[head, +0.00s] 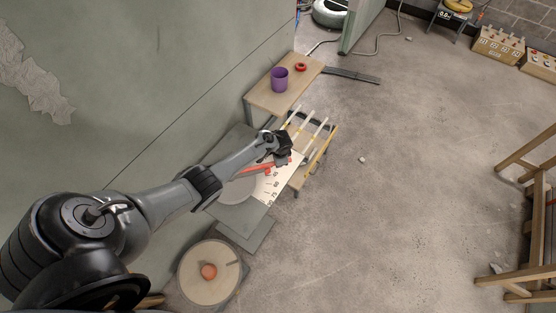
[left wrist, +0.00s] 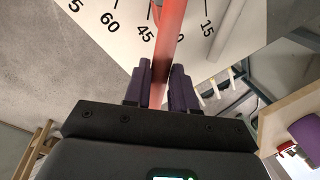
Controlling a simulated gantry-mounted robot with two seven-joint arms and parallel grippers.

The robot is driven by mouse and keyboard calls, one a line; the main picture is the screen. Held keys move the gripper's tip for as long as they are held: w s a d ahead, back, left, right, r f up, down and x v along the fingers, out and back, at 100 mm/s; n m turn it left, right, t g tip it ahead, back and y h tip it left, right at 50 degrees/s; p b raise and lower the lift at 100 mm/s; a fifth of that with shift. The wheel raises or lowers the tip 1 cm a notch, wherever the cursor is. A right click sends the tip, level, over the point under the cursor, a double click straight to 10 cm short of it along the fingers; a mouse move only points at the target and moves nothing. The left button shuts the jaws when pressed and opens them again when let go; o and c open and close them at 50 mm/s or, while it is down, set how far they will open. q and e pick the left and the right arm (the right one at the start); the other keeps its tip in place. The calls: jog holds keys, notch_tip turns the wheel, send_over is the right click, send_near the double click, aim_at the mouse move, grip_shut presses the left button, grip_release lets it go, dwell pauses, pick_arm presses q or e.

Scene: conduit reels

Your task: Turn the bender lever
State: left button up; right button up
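The red bender lever (head: 256,170) lies across the bender's white angle scale (head: 270,190) on the grey bench. In the left wrist view the lever (left wrist: 168,40) runs down from the top edge, between the 45 and a partly covered number on the scale (left wrist: 120,42). My left gripper (head: 284,158) is over the lever's outer end. In the left wrist view its dark purple fingers (left wrist: 160,85) stand one on each side of the lever, which fills the narrow gap between them. The lever's far end is hidden by the gripper. My right gripper is not in view.
Several pale conduits (head: 312,135) lie on a rack just beyond the gripper. A small wooden table (head: 262,98) behind holds a purple cup (head: 279,79) and a red ring (head: 301,67). A round-topped stand (head: 205,288) is in front.

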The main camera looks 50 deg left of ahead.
pick_arm(q)
jog(key=o, duration=0.4)
jog(key=shift+o, duration=0.2)
notch_tip(320, 180, up, 11)
jog(key=d+p, duration=0.2)
jog(key=p, duration=0.1)
jog(key=shift+s+f+p, duration=0.2)
jog(key=shift+s+p, duration=0.2)
